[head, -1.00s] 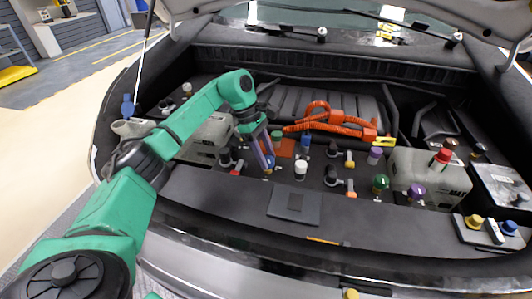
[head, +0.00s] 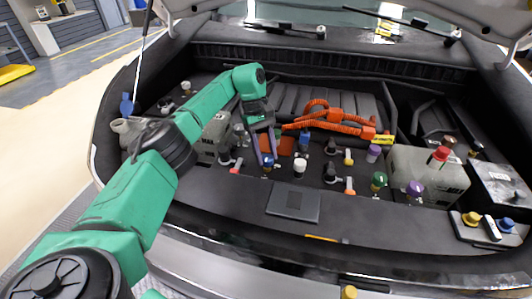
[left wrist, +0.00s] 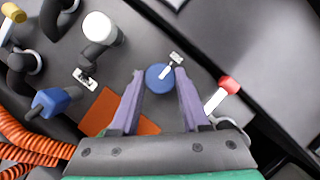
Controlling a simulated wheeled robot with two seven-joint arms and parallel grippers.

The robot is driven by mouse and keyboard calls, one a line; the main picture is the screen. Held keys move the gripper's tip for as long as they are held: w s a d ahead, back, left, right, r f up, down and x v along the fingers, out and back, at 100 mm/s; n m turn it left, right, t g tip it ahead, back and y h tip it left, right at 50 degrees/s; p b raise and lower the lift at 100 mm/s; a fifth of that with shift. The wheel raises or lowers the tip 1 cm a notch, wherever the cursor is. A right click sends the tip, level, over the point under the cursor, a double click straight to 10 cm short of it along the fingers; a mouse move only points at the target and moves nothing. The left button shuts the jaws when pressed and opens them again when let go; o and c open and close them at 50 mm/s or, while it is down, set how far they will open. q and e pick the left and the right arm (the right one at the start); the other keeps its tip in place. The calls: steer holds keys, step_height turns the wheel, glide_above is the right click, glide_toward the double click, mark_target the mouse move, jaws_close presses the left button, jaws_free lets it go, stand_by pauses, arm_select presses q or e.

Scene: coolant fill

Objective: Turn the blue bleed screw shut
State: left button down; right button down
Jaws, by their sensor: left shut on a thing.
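The blue bleed screw (left wrist: 160,78) is a small round blue knob with a pale slotted tab on it, in the left wrist view. My left gripper (left wrist: 159,80) is shut on it, with one lilac finger on each side of the knob. In the head view the left gripper (head: 265,155) reaches down into the left middle of the engine bay, and the blue screw (head: 267,161) shows at its fingertips, partly hidden by them. My right gripper is not in view.
A red-tipped valve (left wrist: 226,86) is close right of the gripper; a white cap (left wrist: 99,27) and a blue plug (left wrist: 52,102) are to its left. Orange hoses (head: 330,120) lie behind. A dark flat plate (head: 294,204) is in front. Several coloured caps stand to the right.

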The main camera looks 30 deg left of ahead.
arm_select(q)
steer(key=shift+c, duration=1.9)
jaws_free()
steer(key=shift+r, duration=0.1)
steer(key=p+v, duration=0.1)
steer(key=v, duration=0.6)
steer(key=shift+r, duration=0.15)
steer(key=shift+w+a, duration=0.1)
